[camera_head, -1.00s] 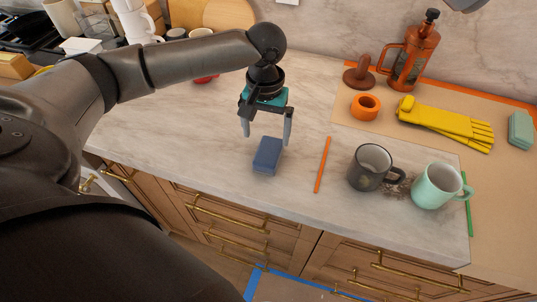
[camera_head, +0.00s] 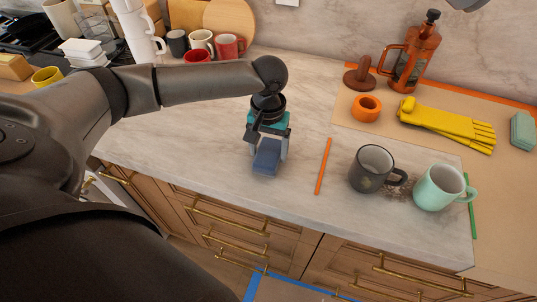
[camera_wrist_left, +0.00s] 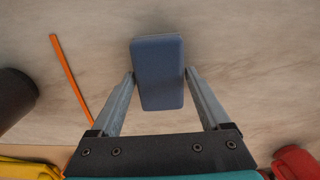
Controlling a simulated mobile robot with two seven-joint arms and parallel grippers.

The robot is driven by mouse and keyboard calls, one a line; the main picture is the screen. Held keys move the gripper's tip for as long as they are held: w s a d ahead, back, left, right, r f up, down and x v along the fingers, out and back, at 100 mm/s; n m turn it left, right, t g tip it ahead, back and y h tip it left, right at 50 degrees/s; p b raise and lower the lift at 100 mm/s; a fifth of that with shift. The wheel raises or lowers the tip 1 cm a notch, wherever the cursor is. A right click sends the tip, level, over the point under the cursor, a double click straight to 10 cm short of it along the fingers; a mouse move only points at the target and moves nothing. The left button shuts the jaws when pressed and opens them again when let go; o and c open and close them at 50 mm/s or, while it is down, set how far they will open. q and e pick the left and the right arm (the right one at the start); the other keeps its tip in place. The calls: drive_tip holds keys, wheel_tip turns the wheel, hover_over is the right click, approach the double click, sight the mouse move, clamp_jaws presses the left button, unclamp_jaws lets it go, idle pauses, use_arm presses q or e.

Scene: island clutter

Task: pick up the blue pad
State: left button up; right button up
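The blue pad (camera_head: 267,160) is a small rounded block on the pale marble counter, near its front edge. My left gripper (camera_head: 268,150) reaches down over it from behind, with one finger on each side. In the left wrist view the pad (camera_wrist_left: 158,72) lies between the two fingertips of the left gripper (camera_wrist_left: 159,74), which are drawn in against its long sides. The pad appears to rest on the counter. Its underside is hidden. My right gripper does not show.
An orange stick (camera_head: 323,166) lies right of the pad. A dark mug (camera_head: 370,170) and a mint mug (camera_head: 435,188) stand further right. Counter left of the pad is clear.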

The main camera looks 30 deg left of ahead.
sight(268, 152)
use_arm(q)
drive_tip(key=c, duration=0.9)
drive_tip(key=shift+c, duration=0.2)
wheel_tip(268, 152, up, 20)
drive_tip(key=p, duration=0.3)
